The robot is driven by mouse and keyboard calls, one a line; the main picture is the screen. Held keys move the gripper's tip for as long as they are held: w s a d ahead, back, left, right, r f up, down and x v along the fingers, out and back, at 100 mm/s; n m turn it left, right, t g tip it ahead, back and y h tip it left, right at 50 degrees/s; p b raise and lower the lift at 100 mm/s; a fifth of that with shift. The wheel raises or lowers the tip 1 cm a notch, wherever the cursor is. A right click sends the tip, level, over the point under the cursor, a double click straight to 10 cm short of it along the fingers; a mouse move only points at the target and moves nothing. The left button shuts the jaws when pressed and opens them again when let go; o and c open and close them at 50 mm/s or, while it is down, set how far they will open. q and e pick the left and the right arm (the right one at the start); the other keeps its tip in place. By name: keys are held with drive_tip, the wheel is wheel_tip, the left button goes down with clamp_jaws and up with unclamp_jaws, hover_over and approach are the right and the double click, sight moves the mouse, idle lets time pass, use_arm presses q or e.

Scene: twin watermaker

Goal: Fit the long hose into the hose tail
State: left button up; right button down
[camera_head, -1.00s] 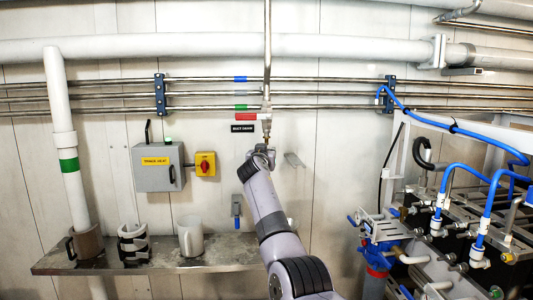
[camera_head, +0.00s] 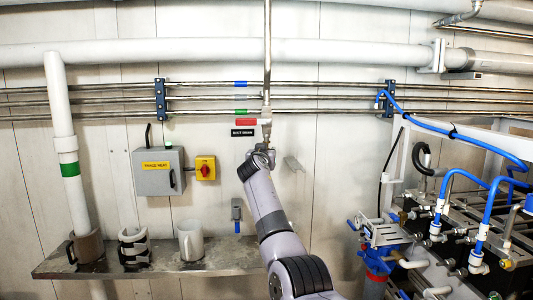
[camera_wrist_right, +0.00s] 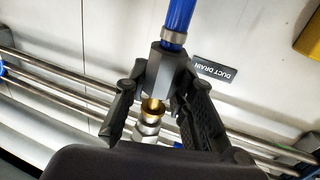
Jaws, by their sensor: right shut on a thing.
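The long hose shows as a blue tube with a steel band (camera_wrist_right: 176,22) in the right wrist view, with a grey block-shaped end piece (camera_wrist_right: 166,66) below the band. My right gripper (camera_wrist_right: 163,72) is shut on this grey end piece, one finger on each side. The brass hose tail (camera_wrist_right: 151,105) and a steel fitting (camera_wrist_right: 148,128) show just beyond the block, roughly in line with it. I cannot tell how far the hose sits over the tail. In the head view my right gripper (camera_head: 263,155) is directly below the drain pipe, hiding the hose. My left gripper is not in view.
A red-handled valve (camera_head: 250,122) and a drain label (camera_head: 243,132) are just above the gripper. Steel pipes (camera_head: 330,95) run along the wall.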

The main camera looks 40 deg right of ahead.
drive_tip(key=shift+r+p, duration=0.35)
drive_tip(key=shift+r, duration=0.3)
drive_tip(key=shift+r+p, duration=0.3)
drive_tip(key=shift+r, duration=0.2)
drive_tip(key=c, duration=1.3)
unclamp_jaws()
drive_tip(key=shift+f, duration=0.1)
drive_tip(key=shift+a+f, duration=0.1)
drive_tip(key=shift+s+a, duration=0.3)
drive_tip(key=v, duration=1.1)
